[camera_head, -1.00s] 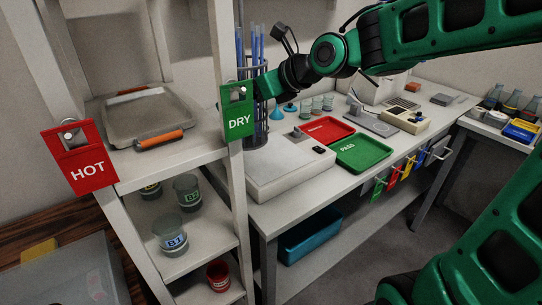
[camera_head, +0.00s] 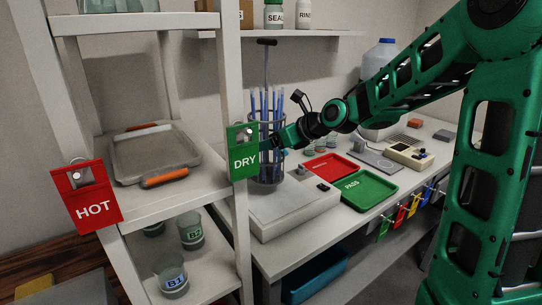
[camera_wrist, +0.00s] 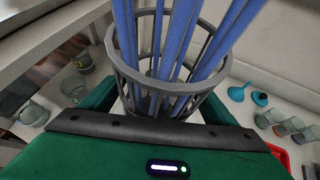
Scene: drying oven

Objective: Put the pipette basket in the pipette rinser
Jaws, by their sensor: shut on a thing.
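The pipette basket (camera_head: 264,172) is a grey wire basket with a tall rod and black T-handle, filled with long blue pipettes. It is upright at the back left of the bench, partly behind the green DRY tag. My gripper (camera_head: 277,140) is shut on the basket from the right side. In the wrist view the basket's upper ring (camera_wrist: 170,84) is just beyond the gripper's body, which hides the fingertips. I cannot tell whether the basket's bottom touches the bench. I cannot make out the pipette rinser in either view.
A shelf rack with a tray (camera_head: 152,152), a red HOT tag (camera_head: 92,205) and a DRY tag (camera_head: 244,160) stands close left. A white box (camera_head: 292,210) sits in front of the basket. Red (camera_head: 328,167) and green (camera_head: 368,188) trays lie right. A wall shelf (camera_head: 290,33) hangs above.

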